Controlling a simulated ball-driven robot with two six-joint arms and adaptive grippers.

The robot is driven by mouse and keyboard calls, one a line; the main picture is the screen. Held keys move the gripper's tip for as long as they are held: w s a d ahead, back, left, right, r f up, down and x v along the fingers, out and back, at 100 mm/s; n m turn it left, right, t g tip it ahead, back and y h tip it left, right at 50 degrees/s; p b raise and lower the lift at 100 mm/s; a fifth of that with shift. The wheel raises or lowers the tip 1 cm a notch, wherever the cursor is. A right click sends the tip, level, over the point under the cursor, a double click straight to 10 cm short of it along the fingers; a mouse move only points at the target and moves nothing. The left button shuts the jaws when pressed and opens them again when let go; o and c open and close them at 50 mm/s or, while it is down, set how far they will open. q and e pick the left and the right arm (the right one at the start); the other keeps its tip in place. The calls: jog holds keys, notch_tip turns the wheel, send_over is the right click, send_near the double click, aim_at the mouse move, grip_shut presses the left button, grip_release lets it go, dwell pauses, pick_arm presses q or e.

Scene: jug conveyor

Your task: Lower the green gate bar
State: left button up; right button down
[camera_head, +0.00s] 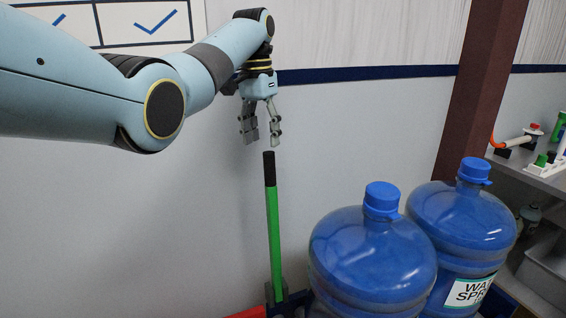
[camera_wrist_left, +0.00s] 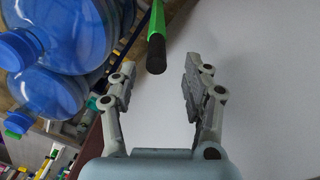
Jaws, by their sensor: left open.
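The green gate bar (camera_head: 273,232) stands almost upright in the head view, with a black grip (camera_head: 269,169) at its top end. Its lower end is at a dark mount near the bottom of the view. My left gripper (camera_head: 261,138) is open and empty just above the black grip, with its fingers pointing down. In the left wrist view the green bar (camera_wrist_left: 157,18) and its black end (camera_wrist_left: 156,56) lie ahead of the open left gripper (camera_wrist_left: 158,75), in line with the gap between the fingers and not touching them. My right gripper is not in view.
Two blue water jugs with blue caps, a nearer one (camera_head: 372,262) and a farther one (camera_head: 462,225), stand right of the bar. A brown post (camera_head: 478,90) rises behind them. A shelf with small items (camera_head: 540,172) is at far right. The wall left of the bar is clear.

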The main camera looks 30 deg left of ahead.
aim_at(270, 174)
pick_arm(q)
jog(key=shift+w+d+r, duration=0.2)
jog(key=shift+d+r, duration=0.05)
jog(key=shift+r, duration=0.05)
jog(key=f, duration=0.3)
jog(key=f+p, duration=0.1)
jog(key=f, duration=0.1)
jog(key=shift+d+f, duration=0.15)
jog(key=shift+d, duration=0.1)
jog(key=f, duration=0.4)
jog(key=shift+w+d+f, duration=0.1)
jog(key=shift+w+f, duration=0.05)
jog(key=shift+w, duration=0.05)
jog(key=shift+s+f, duration=0.1)
jog(key=shift+f, duration=0.45)
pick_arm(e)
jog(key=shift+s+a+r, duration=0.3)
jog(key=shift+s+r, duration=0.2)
pick_arm(q)
grip_shut()
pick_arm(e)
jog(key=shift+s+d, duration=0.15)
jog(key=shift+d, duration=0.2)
